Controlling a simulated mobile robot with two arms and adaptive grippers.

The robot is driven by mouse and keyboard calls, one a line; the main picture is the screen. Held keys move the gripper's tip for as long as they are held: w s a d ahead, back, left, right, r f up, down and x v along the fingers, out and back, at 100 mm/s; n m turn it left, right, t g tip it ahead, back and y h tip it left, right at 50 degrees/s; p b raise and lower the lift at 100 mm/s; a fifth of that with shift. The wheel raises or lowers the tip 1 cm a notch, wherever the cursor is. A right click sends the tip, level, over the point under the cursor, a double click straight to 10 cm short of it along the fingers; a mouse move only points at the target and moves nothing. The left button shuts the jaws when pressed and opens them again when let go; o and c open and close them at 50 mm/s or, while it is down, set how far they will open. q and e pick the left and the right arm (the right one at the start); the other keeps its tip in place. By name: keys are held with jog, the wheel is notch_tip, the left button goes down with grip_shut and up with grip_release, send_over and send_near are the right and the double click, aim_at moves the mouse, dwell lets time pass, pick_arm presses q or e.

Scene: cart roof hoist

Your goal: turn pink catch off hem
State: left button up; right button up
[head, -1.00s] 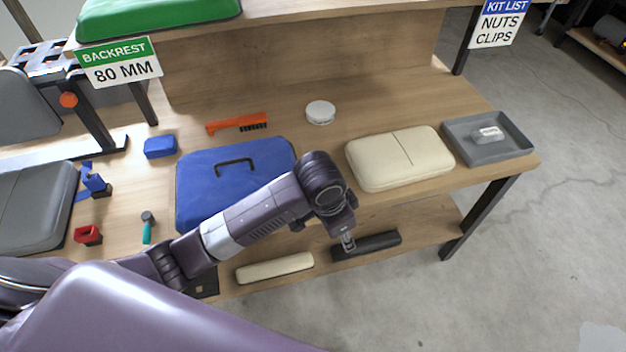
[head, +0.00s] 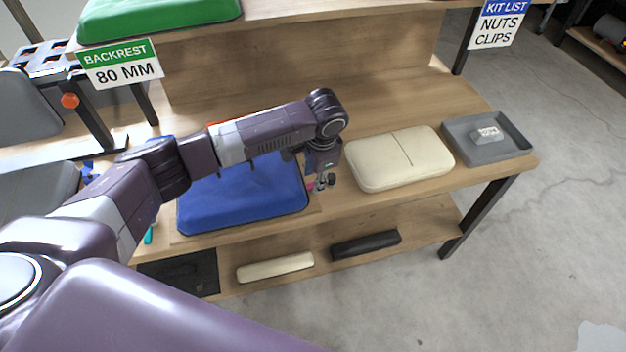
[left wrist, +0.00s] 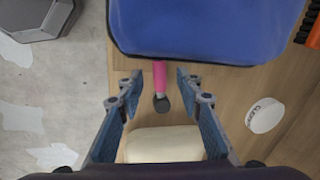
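The pink catch (left wrist: 159,78) is a short bar with a dark round knob, sticking out from under the hem of the blue pad (left wrist: 210,28) in the left wrist view. In the head view only a little pink (head: 311,186) shows at the right edge of the blue pad (head: 240,200). My left gripper (left wrist: 160,80) is open, with one finger on each side of the catch and gaps visible on both sides. In the head view the left gripper (head: 322,182) hangs by the pad's right edge. My right gripper is not in view.
A cream cushion (head: 398,158) lies just right of my left gripper. A grey tray (head: 510,146) stands at the bench's right end. A white disc (left wrist: 265,115) lies near the pad. A lower shelf holds a cream roll (head: 275,267) and a black roll (head: 366,245).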

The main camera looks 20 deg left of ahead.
pick_arm(q)
jog(key=shift+w+a+f, duration=0.15)
jog(key=shift+f, duration=1.2)
grip_shut()
